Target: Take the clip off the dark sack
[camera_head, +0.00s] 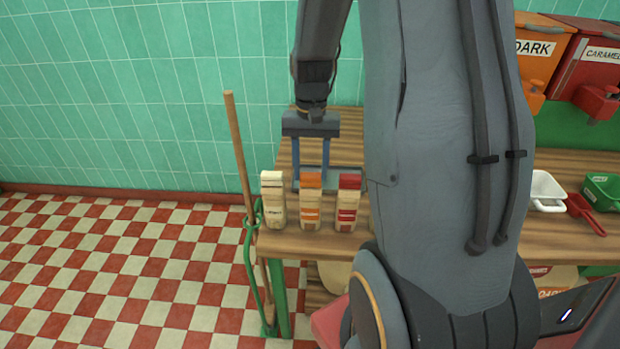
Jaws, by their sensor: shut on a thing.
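Three small cream sacks stand upright in a row on the near left part of the wooden table. The middle sack (310,210) has an orange top and an orange label; its print is too small to read, but the orange matches the dispenser marked DARK. My gripper (311,181) points down over this sack, its two blue fingers on either side of the orange clip (310,180) at its top. The fingers are shut on the clip. The clip is still at the sack's top, with no clear gap between them.
A white-topped sack (273,203) stands close on the left and a red-topped sack (348,203) close on the right. A wooden pole (238,150) leans at the table's left end. White (546,190), red (585,212) and green scoops (603,190) lie at right, below dispensers (532,55).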

